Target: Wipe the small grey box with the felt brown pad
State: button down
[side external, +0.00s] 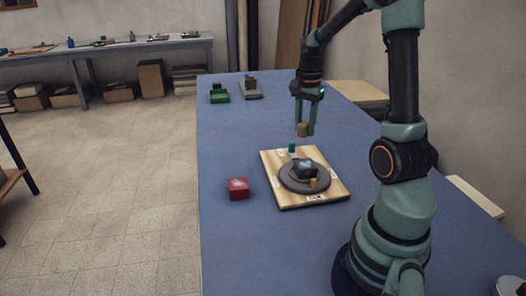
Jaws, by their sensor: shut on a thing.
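My gripper (305,125) points down above the far part of the wooden board, shut on a small brown pad (302,130). The pad hangs in the air, apart from everything below. A small dark grey box (305,170) sits on a round grey disc (288,181) on the board, nearer the camera than the pad. A pale patch shows on its top. The pad is not touching the box.
The wooden board (327,198) also bears a teal item (292,147) and a small yellow-orange item (313,183). A red box (238,188) with a pale patch stands to the left. A green object (219,96) and a grey object (251,90) stand at the back. The blue tabletop (245,135) between is clear.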

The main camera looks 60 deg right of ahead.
aim_at(304, 160)
jog(key=shift+a+f, duration=0.1)
jog(key=shift+f, duration=3.7)
jog(key=shift+s+a+f, duration=0.1)
jog(key=shift+s+a, duration=2)
jog(key=shift+w+d, duration=2.1)
jog(key=shift+d, duration=0.2)
jog(key=shift+s+a, duration=2.2)
jog(key=shift+w+d, duration=1.75)
jog(key=shift+d, duration=0.05)
jog(key=shift+w+d, duration=0.4)
jog(key=shift+w, duration=0.05)
jog(key=shift+r, duration=4.05)
